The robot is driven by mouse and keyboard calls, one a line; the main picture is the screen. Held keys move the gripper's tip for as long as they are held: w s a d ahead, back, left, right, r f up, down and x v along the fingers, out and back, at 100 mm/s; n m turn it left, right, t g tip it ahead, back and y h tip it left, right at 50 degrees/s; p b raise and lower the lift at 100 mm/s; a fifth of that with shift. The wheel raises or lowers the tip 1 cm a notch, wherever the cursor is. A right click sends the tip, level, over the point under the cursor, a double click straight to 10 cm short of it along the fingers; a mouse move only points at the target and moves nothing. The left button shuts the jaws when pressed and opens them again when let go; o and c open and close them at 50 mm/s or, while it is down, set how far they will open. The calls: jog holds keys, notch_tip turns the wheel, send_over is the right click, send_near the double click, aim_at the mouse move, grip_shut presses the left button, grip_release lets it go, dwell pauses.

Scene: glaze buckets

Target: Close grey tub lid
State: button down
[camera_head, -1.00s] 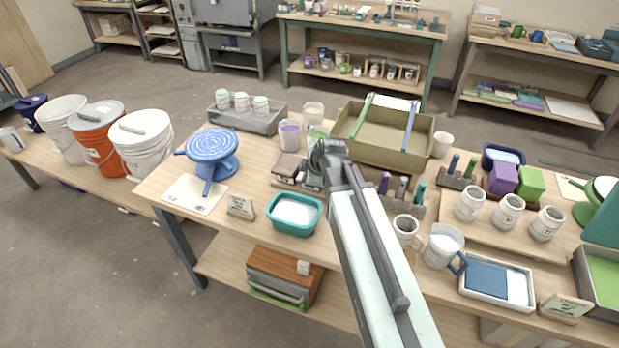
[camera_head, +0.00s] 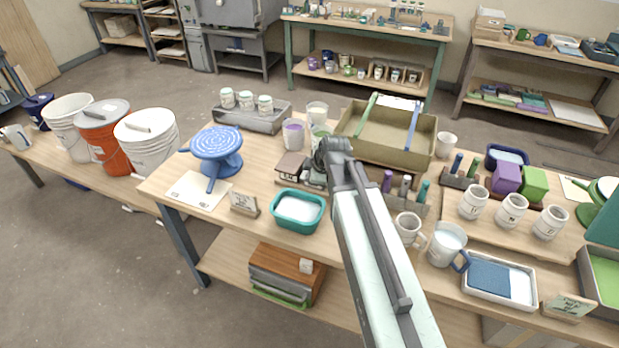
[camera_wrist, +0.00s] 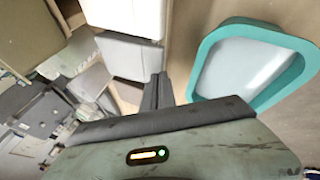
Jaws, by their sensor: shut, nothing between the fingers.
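I cannot tell whether that lid is fully seated. White buckets stand on either side, one with a white lid (camera_head: 145,124). My gripper (camera_head: 332,158) is over the middle of the main table, far to the right of the buckets. In the wrist view my gripper (camera_wrist: 158,90) is shut and empty, with a teal tub (camera_wrist: 204,72) beside it.
On the main table, a blue banding wheel (camera_head: 216,145), a grey tray of jars (camera_head: 250,120) and the teal tub (camera_head: 299,225) stand left of my arm. A tan box (camera_head: 375,150) lies behind it. Mugs and jars crowd the right. Floor in front is clear.

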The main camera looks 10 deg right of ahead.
jog(key=shift+w+d+f, duration=0.1)
jog(key=shift+d, duration=0.25)
jog(key=a+p+v, duration=0.1)
jog(key=p+v, duration=0.6)
jog(key=shift+s+d+r+p, duration=0.25)
jog(key=shift+s+r+p, duration=0.05)
jog(key=shift+r, duration=0.15)
jog(key=s+d+f+m+g+h, duration=0.1)
jog(key=s+f+m+g, duration=0.1)
jog(key=s+m, duration=0.4)
jog(key=s+d+f+m+g+h, duration=0.1)
jog(key=s+m+g, duration=0.3)
jog(key=m, duration=0.5)
jog(key=shift+s+d+f+m, duration=0.4)
jog(key=shift+s+d, duration=0.4)
jog(key=shift+s, duration=0.25)
